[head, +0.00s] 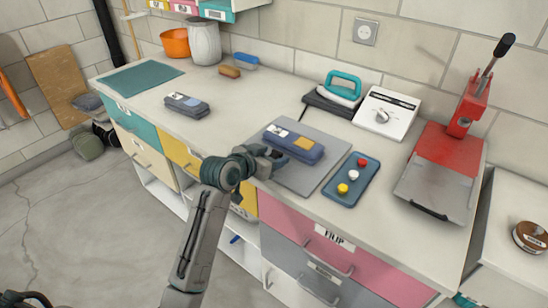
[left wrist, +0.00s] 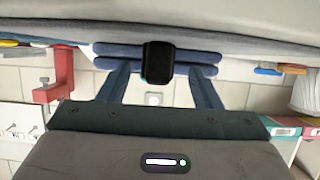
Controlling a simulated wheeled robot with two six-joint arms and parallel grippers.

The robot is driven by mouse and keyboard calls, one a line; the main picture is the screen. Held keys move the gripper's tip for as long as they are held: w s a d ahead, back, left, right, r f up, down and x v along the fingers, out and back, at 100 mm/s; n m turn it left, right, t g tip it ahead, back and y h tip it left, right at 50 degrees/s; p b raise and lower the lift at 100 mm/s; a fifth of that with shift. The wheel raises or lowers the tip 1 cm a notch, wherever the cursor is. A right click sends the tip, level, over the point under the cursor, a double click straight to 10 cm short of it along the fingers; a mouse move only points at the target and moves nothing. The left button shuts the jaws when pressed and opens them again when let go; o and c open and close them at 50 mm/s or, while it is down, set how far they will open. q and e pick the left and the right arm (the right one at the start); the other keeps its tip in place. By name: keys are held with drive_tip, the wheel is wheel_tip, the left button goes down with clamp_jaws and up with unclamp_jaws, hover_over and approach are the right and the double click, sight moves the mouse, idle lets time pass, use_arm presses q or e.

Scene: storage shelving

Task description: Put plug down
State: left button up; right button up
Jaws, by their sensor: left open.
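I cannot make out a plug for certain in either view. A small black rounded block (left wrist: 158,62) shows between my left fingers in the left wrist view; I cannot tell whether it is the plug. My left gripper (head: 275,161) is open at the near left side of a blue case (head: 304,149) with white and orange labels. The case lies on a grey mat (head: 297,183) on the counter. In the left wrist view, the two fingers (left wrist: 160,84) stand apart, with blue bars (left wrist: 207,57) beyond them. Contact between fingers and case cannot be told. My right gripper is not seen.
A blue tray (head: 340,195) with coloured knobs lies right of the mat. A white device (head: 386,112) and a red press (head: 452,148) stand farther right. A similar grey-blue case (head: 187,105) lies left. A socket (head: 365,31) is on the wall. The counter between the cases is clear.

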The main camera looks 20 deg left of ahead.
sight(276, 155)
use_arm(q)
drive_tip(key=x, duration=0.2)
drive_tip(key=shift+w+d, duration=0.25)
drive_tip(key=shift+d, duration=0.05)
drive_tip(key=shift+w+f, duration=0.25)
drive_tip(key=shift+w, duration=0.05)
drive_tip(key=shift+s, duration=0.1)
drive_tip(key=c, duration=1.1)
drive_tip(key=shift+r, duration=0.1)
drive_tip(key=shift+c, duration=0.3)
